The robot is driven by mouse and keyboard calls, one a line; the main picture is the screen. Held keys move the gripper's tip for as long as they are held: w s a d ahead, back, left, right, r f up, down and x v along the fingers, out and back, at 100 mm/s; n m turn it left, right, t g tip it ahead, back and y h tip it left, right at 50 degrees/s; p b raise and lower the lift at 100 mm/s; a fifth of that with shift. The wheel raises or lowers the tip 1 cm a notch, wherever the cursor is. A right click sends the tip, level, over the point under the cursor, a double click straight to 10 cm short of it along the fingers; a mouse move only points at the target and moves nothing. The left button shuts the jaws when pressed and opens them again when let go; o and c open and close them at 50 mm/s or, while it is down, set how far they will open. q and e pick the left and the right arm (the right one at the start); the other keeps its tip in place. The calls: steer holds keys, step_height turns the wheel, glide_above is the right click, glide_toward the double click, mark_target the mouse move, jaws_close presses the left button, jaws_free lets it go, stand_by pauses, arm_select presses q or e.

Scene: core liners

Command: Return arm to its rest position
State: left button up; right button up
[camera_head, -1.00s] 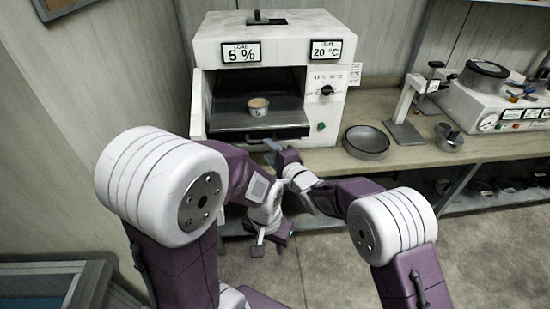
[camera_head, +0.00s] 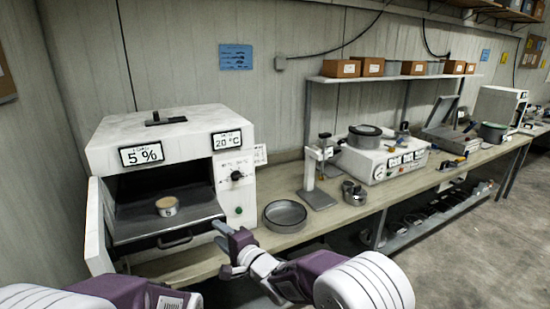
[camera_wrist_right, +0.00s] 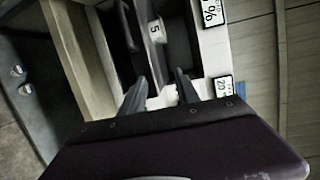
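My right gripper (camera_head: 224,234) is in front of the bench edge, just right of the oven's (camera_head: 180,128) open front. In the right wrist view its two fingers (camera_wrist_right: 160,88) stand apart with nothing between them, so it is open and empty. A small tin (camera_head: 167,206) sits on the pulled-out tray (camera_head: 140,226) of the oven, and it also shows in the right wrist view (camera_wrist_right: 156,32). My left arm comes in at the bottom left; its gripper is outside the picture.
A round pan (camera_head: 285,216) stands on the bench (camera_head: 340,213) right of the oven. A stand (camera_head: 318,180), small metal cups (camera_head: 354,192) and a white device (camera_head: 378,160) with a gauge stand further right. The floor (camera_head: 450,240) at the right is clear.

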steer(key=w+d+r+m+t+h, duration=0.1)
steer(key=w+d+r+m+h, duration=0.1)
steer(key=d, duration=0.6)
steer(key=w+d+r+m+t+h, duration=0.1)
steer(key=w+d+t+h, duration=0.15)
steer(key=d, duration=0.55)
steer(key=s+d+f+g+h, duration=0.1)
steer(key=s+d+f+h, duration=0.15)
steer(key=d, duration=0.45)
steer(key=s+d+f+g+h, duration=0.2)
steer(key=d+f+h, duration=0.1)
steer(key=d, duration=0.5)
steer(key=s+d+f+n+g, duration=0.2)
steer(key=s+f+n+g, duration=0.1)
steer(key=s, duration=0.5)
steer(key=s+d+f+n+g+h, duration=0.1)
steer(key=s+f+n+g, duration=0.3)
steer(key=s, duration=0.5)
steer(key=s+d+f+n+g+h, duration=0.1)
steer(key=s+d+f+n+g, duration=0.2)
steer(key=s+f+n, duration=0.2)
steer(key=s+f, duration=0.1)
steer(key=s, duration=0.2)
steer(key=shift+s+d+f+g, duration=0.15)
steer(key=shift+d+f+g, duration=0.1)
steer(key=shift+f+g, duration=0.1)
